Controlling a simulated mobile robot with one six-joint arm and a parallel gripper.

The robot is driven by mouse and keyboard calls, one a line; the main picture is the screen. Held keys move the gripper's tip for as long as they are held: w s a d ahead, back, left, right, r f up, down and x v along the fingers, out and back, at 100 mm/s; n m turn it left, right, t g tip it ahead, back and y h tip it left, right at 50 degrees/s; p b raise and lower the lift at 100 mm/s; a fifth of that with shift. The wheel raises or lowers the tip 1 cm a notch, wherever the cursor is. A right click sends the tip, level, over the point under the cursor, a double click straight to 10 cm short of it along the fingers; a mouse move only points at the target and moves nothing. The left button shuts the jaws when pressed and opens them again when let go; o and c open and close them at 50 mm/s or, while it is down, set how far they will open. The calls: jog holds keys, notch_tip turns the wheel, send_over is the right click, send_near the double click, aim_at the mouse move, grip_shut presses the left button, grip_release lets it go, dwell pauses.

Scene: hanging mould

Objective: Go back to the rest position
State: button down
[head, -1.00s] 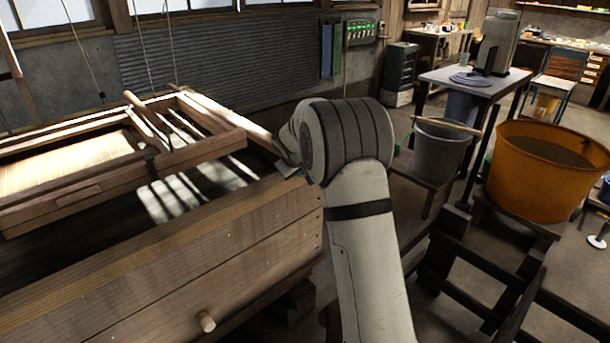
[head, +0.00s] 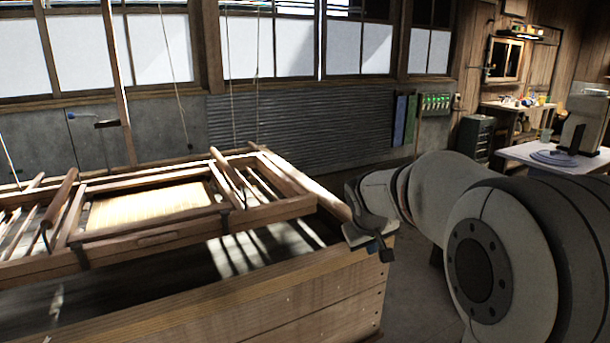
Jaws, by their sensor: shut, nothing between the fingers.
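My arm reaches in from the right in the head view, folded with a large joint close to the camera. My gripper (head: 372,236) is at the arm's end, by the right corner of the wooden vat (head: 290,305). It is shut and holds nothing. I cannot tell whether it touches the vat's edge. The wooden mould frame (head: 150,239) hangs on cords over the vat, with a pale screen (head: 150,204) in it.
A table (head: 540,158) with a grey machine (head: 585,120) stands at the right. A dark green cabinet (head: 477,138) is by the back wall. Some floor shows between the vat and my arm. Windows line the back wall.

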jog(key=s+a+m+g+y+p, duration=0.1)
jog(key=s+p, duration=0.1)
jog(key=s, duration=1.2)
jog(key=s+a+r+m+g+y+p, duration=0.1)
jog(key=s+p, duration=0.2)
jog(key=s, duration=1)
jog(key=shift+s+a+m+g+y, duration=0.2)
jog(key=shift+s+m+g+y, duration=0.1)
jog(key=shift+s+g, duration=0.1)
jog(key=shift+d, duration=0.3)
